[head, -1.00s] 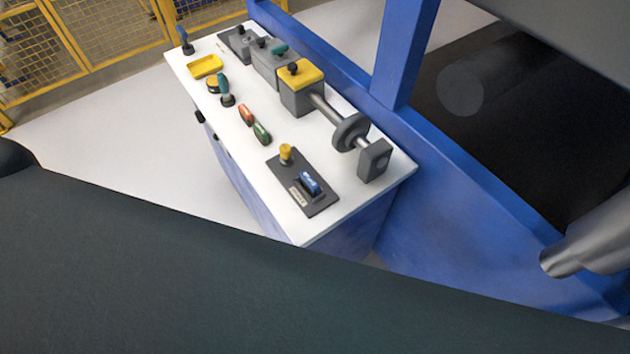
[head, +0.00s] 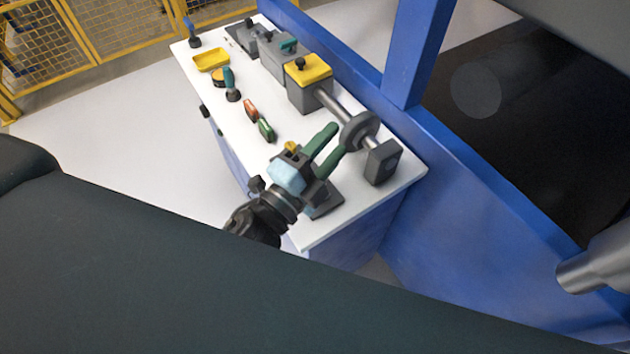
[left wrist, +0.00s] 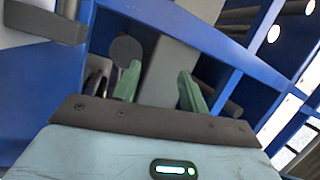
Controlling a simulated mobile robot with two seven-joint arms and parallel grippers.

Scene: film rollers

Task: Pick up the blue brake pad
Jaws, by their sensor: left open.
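The blue brake pad does not show now; my left gripper and wrist cover its place on the dark grey plate. Only a corner of that plate (head: 327,205) shows, near the front of the white-topped bench (head: 318,232). My left gripper (head: 337,142) is open and empty above the plate, its green fingers pointing up and right toward the disc on the shaft. In the left wrist view the two green fingers (left wrist: 158,82) are apart with no brake pad between them. My right gripper is not in view.
A grey disc on a shaft (head: 359,131) and its end block (head: 383,162) stand close beyond the fingers. A green-handled and a red-handled item (head: 250,111), a yellow tray (head: 211,59) and a yellow-topped box (head: 308,70) are further back. A blue frame (head: 440,140) borders the bench.

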